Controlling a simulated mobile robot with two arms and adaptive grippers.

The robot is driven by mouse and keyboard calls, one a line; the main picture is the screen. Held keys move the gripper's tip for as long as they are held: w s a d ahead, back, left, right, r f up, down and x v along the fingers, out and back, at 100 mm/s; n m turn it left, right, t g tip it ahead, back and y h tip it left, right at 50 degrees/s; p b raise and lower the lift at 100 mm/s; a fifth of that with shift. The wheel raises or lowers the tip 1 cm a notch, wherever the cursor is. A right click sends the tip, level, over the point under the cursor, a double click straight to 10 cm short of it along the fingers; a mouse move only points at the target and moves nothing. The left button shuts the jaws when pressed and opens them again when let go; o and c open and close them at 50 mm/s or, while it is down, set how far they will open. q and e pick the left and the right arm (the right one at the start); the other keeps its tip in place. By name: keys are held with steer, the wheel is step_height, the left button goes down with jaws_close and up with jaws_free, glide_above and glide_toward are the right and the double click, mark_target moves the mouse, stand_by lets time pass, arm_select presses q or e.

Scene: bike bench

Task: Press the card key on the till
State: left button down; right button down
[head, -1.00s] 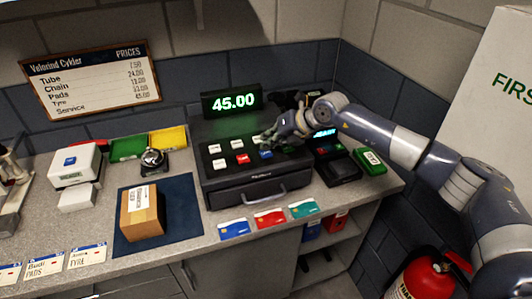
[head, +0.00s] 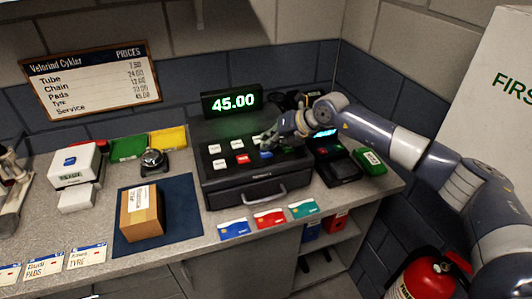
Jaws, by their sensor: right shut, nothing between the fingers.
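The black till (head: 232,185) stands on the counter, its green display (head: 235,101) reading 45.00. Its sloped top carries white keys (head: 219,164), a red key (head: 243,159) and a blue key (head: 266,154). A green key is partly hidden at the right; I cannot read the key labels. My right gripper (head: 267,141) is shut and empty, its fingertips just above the blue key. I cannot tell whether they touch it. My left gripper is not in view.
A card terminal (head: 343,170) and a green device (head: 371,160) stand right of the till. Blue, red and green cards (head: 270,218) lie along the front edge. A cardboard box (head: 141,213) sits on a dark mat (head: 184,206) to the left.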

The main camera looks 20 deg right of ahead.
mark_target(268, 152)
steer(key=shift+f, duration=0.4)
steer(key=shift+f+b, duration=0.2)
steer(key=shift+b, duration=0.2)
steer(key=shift+r, duration=0.1)
steer(key=shift+r+p, duration=0.35)
steer(key=shift+r, duration=0.2)
step_height(268, 152, up, 6)
steer(key=p, duration=0.3)
stand_by(0.4)
steer(key=shift+a, duration=0.1)
stand_by(0.5)
